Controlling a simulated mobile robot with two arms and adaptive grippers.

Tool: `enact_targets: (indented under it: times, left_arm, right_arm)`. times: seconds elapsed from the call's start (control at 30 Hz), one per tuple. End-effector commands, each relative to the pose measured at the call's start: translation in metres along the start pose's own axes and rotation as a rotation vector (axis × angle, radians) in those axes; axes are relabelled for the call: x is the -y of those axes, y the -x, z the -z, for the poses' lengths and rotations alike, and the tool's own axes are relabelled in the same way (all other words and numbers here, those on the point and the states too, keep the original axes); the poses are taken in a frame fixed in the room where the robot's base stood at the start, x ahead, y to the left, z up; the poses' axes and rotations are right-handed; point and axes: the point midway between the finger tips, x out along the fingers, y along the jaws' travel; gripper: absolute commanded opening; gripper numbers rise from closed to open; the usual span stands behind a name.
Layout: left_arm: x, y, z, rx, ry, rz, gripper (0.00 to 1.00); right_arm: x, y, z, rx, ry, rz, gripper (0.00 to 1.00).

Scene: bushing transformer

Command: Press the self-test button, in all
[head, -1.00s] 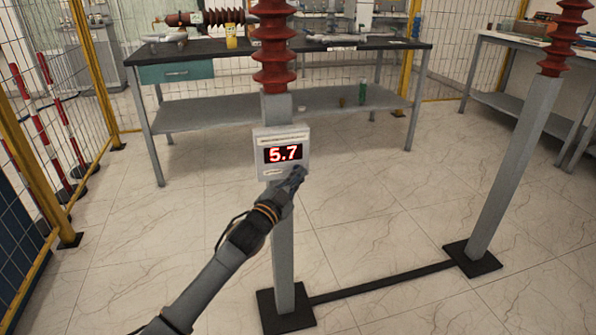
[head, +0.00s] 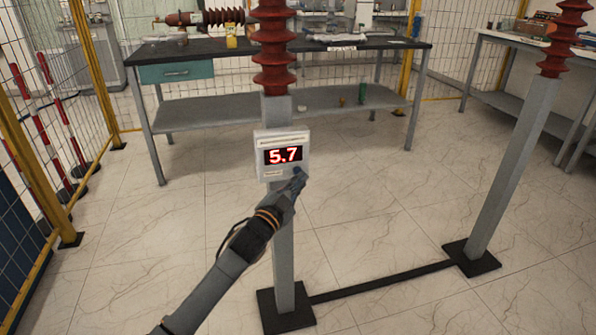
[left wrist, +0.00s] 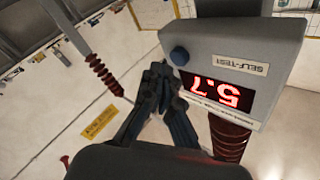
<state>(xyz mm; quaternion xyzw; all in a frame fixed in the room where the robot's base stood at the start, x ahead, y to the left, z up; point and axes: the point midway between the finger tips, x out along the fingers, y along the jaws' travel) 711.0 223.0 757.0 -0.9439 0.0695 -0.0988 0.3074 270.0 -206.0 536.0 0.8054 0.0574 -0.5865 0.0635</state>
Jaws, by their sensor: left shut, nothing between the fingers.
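A light grey self-test box (head: 264,168) with a red display reading 5.7 is mounted on the grey post. It also shows in the left wrist view (left wrist: 285,42), upside down, with a SELF-TEST label. My left gripper (head: 299,180) is at the box's lower right corner. In the left wrist view its shut fingers (left wrist: 160,73) are empty and sit just beside the button in the picture. I cannot tell whether they touch it. My right gripper is not in view.
The post (head: 283,250) carries a red ribbed insulator (head: 273,50) above the box. A second post (head: 513,170) stands to the right, joined by a dark floor bar (head: 380,283). A workbench (head: 340,45) stands behind. Yellow-framed mesh fencing is at the left.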

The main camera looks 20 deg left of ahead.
Motion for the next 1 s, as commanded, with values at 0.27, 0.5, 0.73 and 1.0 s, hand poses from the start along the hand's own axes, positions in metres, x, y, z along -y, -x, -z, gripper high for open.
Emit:
enact_targets:
  times: [0.27, 0.5, 0.73, 1.0]
  left_arm:
    - [-0.004, 0.005, 0.005, -0.001, 0.002, -0.002, 0.00]
    - [-0.015, 0.020, 0.016, 0.000, 0.001, -0.001, 0.00]
    - [-0.022, 0.030, 0.023, -0.001, 0.002, -0.001, 0.00]
    - [-0.025, 0.035, 0.026, -0.001, 0.000, 0.000, 0.00]
  right_arm:
    - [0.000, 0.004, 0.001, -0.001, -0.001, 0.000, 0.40]
    - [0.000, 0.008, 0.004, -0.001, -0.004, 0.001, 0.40]
    - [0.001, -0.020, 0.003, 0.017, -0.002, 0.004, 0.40]
    - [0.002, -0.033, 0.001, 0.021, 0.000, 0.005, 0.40]
